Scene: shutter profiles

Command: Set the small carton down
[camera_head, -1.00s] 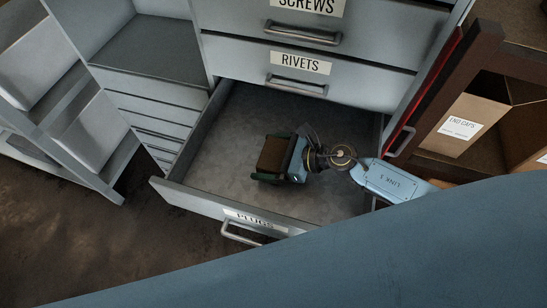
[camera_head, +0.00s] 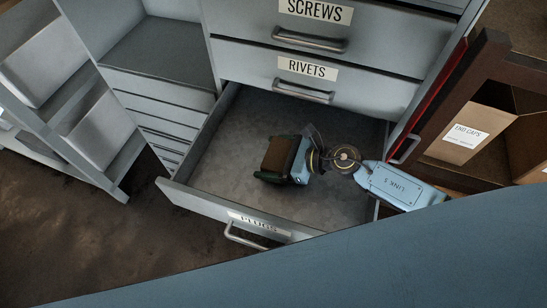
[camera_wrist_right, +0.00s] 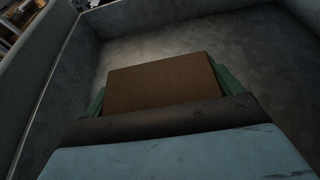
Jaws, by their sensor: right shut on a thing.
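The small carton (camera_head: 278,154) is a brown box held over or in the open drawer labelled PLUGS (camera_head: 222,205). My right gripper (camera_head: 283,160) is shut on it, with a dark green finger along its side. In the right wrist view the carton (camera_wrist_right: 163,84) sits between the green fingers (camera_wrist_right: 163,92), with the grey drawer floor (camera_wrist_right: 225,40) beyond it. I cannot tell whether the carton touches the drawer floor. The rest of the drawer floor in view is empty. My left gripper is not in view.
Closed drawers labelled RIVETS (camera_head: 325,85) and SCREWS (camera_head: 360,35) are above the open drawer. A wooden rack (camera_head: 440,110) with an END CAPS box (camera_head: 470,130) stands at the right. Grey shelving (camera_head: 70,110) stands at the left.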

